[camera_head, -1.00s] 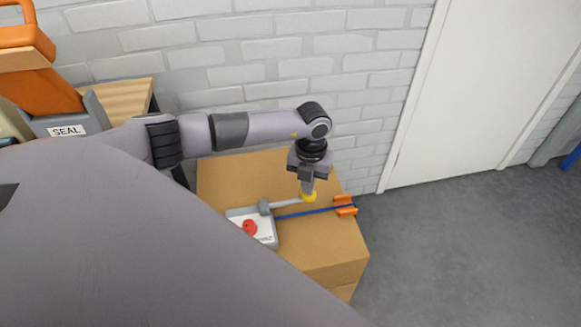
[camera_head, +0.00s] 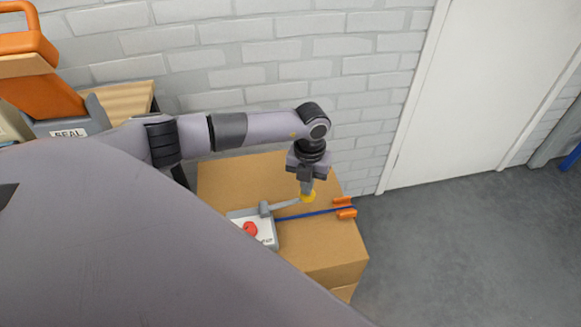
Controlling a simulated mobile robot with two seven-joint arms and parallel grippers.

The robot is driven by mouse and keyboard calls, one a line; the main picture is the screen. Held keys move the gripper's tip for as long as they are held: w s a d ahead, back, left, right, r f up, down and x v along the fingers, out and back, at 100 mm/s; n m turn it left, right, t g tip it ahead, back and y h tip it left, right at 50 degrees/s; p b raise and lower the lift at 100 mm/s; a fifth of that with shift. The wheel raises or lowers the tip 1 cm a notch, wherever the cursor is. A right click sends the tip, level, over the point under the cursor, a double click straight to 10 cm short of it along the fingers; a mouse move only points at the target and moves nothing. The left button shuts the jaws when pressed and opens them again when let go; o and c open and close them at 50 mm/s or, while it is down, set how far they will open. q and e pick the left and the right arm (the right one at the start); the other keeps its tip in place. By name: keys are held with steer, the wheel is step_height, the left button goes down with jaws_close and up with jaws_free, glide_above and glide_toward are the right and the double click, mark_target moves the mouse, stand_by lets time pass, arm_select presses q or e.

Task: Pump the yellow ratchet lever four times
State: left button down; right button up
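The ratchet lever is a grey bar (camera_head: 286,204) with a yellow end (camera_head: 308,197), lying low over the cardboard box. It joins a grey and white ratchet unit (camera_head: 262,228) with a red knob (camera_head: 250,229) on top. My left gripper (camera_head: 307,191) points down at the yellow end, its fingertips at or touching it. The fingers look close together, but I cannot tell whether they grip the end. My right gripper is not in view.
A blue strap (camera_head: 310,213) runs from the unit across the cardboard box (camera_head: 235,178) to orange corner pieces (camera_head: 345,213). A brick wall (camera_head: 250,60) stands behind. An orange tool (camera_head: 50,90) and a "SEAL" label (camera_head: 68,133) are at left. Grey floor (camera_head: 450,250) is clear at right.

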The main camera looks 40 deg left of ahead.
arm_select(q)
steer(key=shift+s+a+r+p, duration=0.15)
steer(key=shift+r+p, duration=0.5)
steer(key=shift+r, duration=0.3)
steer(key=shift+s+a+r+p, duration=0.1)
steer(key=shift+s+r+p, duration=0.1)
steer(key=shift+r+p, duration=0.45)
steer(key=shift+s+a+r+p, duration=0.15)
steer(key=shift+r+p, duration=0.35)
steer(key=shift+p, duration=0.05)
steer(key=shift+s+a+r+p, duration=0.1)
steer(key=shift+r+p, duration=0.35)
steer(key=shift+p, duration=0.05)
step_height(320, 180, up, 5)
steer(key=p, duration=0.4)
